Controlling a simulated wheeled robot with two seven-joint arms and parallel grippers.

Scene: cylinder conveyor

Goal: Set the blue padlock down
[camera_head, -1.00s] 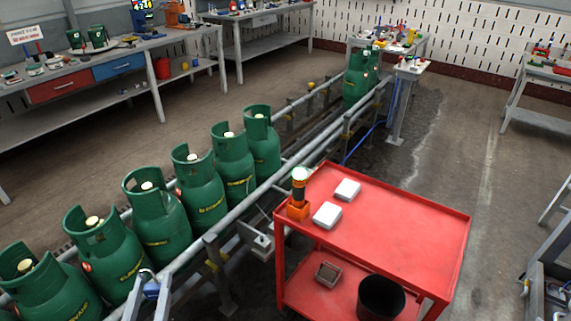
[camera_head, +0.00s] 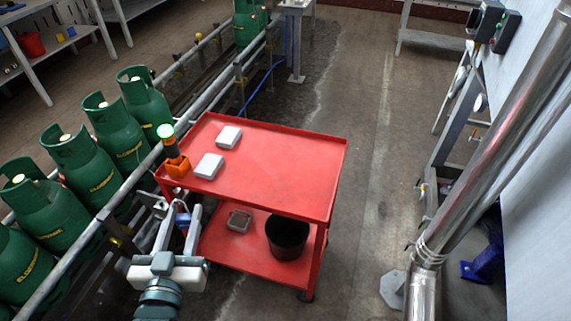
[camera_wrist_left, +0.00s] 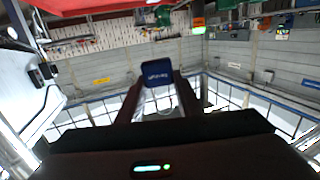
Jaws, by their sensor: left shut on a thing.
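The blue padlock (camera_head: 182,224) is held between the fingers of my left gripper (camera_head: 181,213), with its pale shackle upward in the head view. Its blue face with light lettering also shows in the left wrist view (camera_wrist_left: 157,73), between the two dark fingers. The gripper is shut on it. In the head view the padlock appears just in front of the near left side of the red cart (camera_head: 270,165), between the cart and the conveyor rail. I cannot tell its exact height or whether it touches anything. My right gripper is not in view.
Two white boxes (camera_head: 209,166) and an orange-based signal lamp (camera_head: 171,148) with a lit green top stand on the cart's left side. Its right side is clear. A black bucket (camera_head: 287,236) and small tray (camera_head: 239,221) sit below. Green gas cylinders (camera_head: 76,160) line the conveyor.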

